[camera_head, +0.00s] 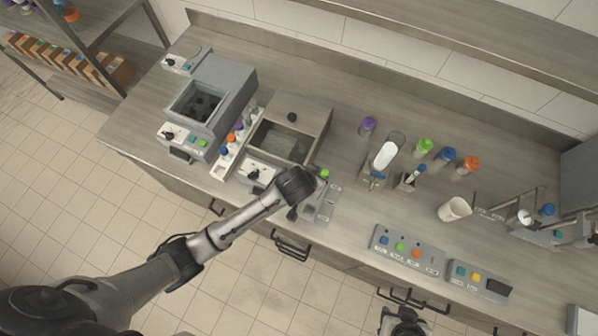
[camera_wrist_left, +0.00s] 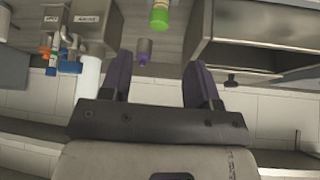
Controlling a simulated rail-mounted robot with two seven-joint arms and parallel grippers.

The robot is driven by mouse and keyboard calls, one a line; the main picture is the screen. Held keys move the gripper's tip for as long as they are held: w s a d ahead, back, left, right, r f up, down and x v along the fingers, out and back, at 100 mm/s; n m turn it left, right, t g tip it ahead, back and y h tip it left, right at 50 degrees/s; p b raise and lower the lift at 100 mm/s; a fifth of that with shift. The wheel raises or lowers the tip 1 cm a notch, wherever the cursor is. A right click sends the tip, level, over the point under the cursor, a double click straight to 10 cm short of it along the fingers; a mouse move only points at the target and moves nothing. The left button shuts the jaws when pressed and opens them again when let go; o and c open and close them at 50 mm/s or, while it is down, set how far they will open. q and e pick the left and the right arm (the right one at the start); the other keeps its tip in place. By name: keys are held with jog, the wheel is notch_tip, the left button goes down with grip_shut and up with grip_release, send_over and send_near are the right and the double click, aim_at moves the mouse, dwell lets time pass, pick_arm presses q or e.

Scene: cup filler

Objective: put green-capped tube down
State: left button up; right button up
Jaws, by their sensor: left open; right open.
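The green-capped tube (camera_head: 324,173) is at the grey labelled block (camera_head: 326,205) near the counter's front edge, just right of my left gripper (camera_head: 305,186). In the left wrist view, the green cap and pale body (camera_wrist_left: 159,15) show at the top, beyond the open fingers (camera_wrist_left: 161,78), with nothing between the fingertips. My left wrist hides part of the block, so I cannot tell how the tube is seated. My right gripper (camera_head: 400,324) is open and empty at the bottom edge, in front of the counter.
Purple (camera_head: 367,125), green (camera_head: 424,146), blue (camera_head: 446,156) and orange (camera_head: 470,163) capped bottles stand behind right. A white cup (camera_head: 455,209) and button panel (camera_head: 408,248) are at right. Bare counter lies between the block and cup.

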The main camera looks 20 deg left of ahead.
pick_arm(q)
jog(key=shift+r, duration=0.15)
jog(key=s+a+r+g, duration=0.1)
jog(key=s+a, duration=0.3)
jog(key=s, duration=0.4)
jog(key=s+a+g, duration=0.1)
jog(key=s+a, duration=0.3)
jog(key=s, duration=0.5)
jog(key=s+a+r+y, duration=0.1)
jog(key=s+a, duration=0.3)
jog(key=s, duration=0.4)
jog(key=shift+s+r+g, duration=0.3)
jog(key=shift+s+g, duration=0.1)
jog(key=shift+c, duration=0.5)
